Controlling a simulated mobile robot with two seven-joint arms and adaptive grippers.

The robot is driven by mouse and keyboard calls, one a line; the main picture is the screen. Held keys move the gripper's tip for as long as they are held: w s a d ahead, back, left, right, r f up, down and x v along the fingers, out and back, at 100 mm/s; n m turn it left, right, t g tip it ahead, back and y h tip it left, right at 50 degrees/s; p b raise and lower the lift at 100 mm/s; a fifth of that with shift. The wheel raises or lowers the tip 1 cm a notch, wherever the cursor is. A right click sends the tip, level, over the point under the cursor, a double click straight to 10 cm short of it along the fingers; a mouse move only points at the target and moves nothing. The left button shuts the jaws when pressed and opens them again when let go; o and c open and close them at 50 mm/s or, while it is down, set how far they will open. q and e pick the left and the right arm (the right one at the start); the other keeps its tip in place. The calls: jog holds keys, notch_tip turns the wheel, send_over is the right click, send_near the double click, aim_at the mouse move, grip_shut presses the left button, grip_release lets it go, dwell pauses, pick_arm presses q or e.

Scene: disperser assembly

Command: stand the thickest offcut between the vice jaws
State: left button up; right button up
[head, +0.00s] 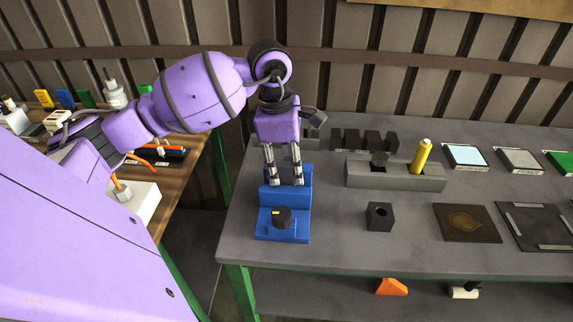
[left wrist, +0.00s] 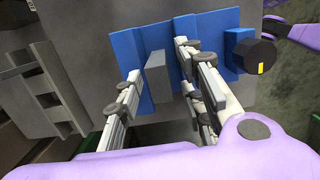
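The blue vice (head: 303,189) stands at the left end of the grey bench, its dark knob (head: 282,217) facing me. The vice also shows in the left wrist view (left wrist: 213,22). A grey slab-like offcut (left wrist: 157,72) stands upright at the vice, between its blue parts; whether the jaws touch it cannot be told. My left gripper (head: 285,183) is over the vice, pointing down. In the left wrist view its fingers (left wrist: 160,82) are apart on either side of the offcut, with gaps showing. The offcut is hidden in the head view. My right gripper is in neither view.
A row of dark blocks (head: 365,140) stands behind the vice. A grey holder (head: 395,177) with a yellow cylinder (head: 421,156) is to the right. A dark block with a hole (head: 379,216) and a brown plate (head: 467,223) lie in front. Bare bench separates vice and block.

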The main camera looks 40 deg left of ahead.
pick_arm(q)
notch_tip(320, 180, up, 12)
jog(key=a, duration=0.1)
jog(key=shift+s+r, duration=0.15)
jog(key=shift+s, duration=0.2)
